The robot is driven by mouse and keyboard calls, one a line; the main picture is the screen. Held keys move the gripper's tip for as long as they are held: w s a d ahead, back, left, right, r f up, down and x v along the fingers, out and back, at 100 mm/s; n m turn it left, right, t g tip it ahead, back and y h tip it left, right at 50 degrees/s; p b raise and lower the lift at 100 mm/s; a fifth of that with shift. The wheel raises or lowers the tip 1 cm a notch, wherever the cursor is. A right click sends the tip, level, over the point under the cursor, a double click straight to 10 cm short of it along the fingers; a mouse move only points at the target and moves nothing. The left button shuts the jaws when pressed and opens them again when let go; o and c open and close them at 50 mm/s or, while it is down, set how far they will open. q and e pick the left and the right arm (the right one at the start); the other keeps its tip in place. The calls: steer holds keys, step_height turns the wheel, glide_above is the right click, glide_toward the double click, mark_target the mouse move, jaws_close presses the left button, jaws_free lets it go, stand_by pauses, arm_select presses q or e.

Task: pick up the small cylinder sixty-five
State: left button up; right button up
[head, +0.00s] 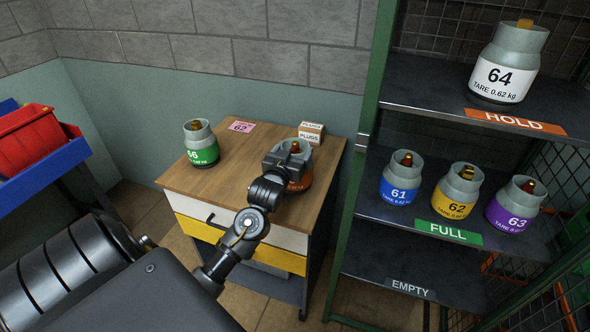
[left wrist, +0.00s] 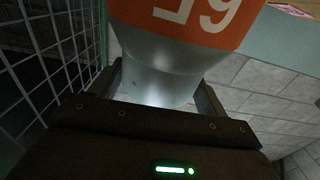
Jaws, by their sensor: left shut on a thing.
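The small cylinder sixty-five (head: 299,184) has a grey body and an orange label. It is over the right side of the wooden cabinet top. In the left wrist view the cylinder (left wrist: 165,55) appears inverted, its orange label with part of the number at the top and its grey collar between my fingers. My left gripper (head: 287,162) is shut on that collar and hides much of the cylinder in the head view. I cannot tell whether its base touches the wood. My right gripper is out of view.
A green-labelled cylinder 66 (head: 202,145) stands left on the wooden cabinet (head: 222,178), near a pink 62 card (head: 240,127) and a plugs box (head: 311,132). The rack's FULL shelf (head: 365,205) holds 61, 62 and 63; cylinder 64 (head: 503,72) is above. The EMPTY shelf (head: 375,268) looks bare.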

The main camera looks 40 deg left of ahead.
arm_select(q)
steer(key=c, duration=0.7)
steer(key=shift+r, duration=0.1)
steer(key=shift+r, duration=0.1)
